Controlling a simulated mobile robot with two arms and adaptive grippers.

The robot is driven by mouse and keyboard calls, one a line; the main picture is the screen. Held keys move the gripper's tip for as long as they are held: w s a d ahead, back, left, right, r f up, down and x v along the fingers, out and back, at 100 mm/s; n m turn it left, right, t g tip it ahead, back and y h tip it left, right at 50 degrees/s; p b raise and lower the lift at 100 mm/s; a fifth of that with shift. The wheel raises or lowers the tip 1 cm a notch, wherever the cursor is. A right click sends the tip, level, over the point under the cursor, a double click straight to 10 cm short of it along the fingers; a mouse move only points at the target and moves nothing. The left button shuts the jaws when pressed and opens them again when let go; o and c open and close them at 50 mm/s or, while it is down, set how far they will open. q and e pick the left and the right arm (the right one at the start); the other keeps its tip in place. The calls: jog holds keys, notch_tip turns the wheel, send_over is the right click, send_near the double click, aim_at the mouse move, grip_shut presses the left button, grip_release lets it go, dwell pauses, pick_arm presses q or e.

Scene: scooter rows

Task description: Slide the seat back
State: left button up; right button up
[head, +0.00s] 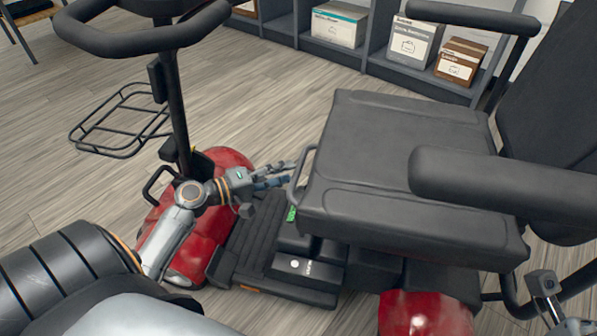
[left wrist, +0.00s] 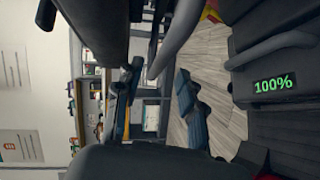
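The scooter's black padded seat (head: 400,150) is level, with its backrest at the right. A grey loop bar (head: 296,186) sticks out from the seat's front edge; a grey bar also shows in the left wrist view (left wrist: 180,35). My left gripper (head: 291,172) is open and empty. Its fingertips are just in front of the bar, close to it; I cannot tell if they touch it. In the left wrist view the gripper's two fingers (left wrist: 157,95) stand apart. Part of my right arm shows at the lower right edge; the state of its gripper (head: 552,302) is unclear.
Black armrests (head: 500,185) flank the seat. A green 100% display (left wrist: 272,85) is under the seat front. Shelves with boxes (head: 338,24) line the back; floor between is clear.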

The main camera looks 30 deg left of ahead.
aim_at(298, 167)
pick_arm(q)
jog(key=shift+b+x, duration=0.3)
jog(key=shift+x, duration=2.05)
grip_shut()
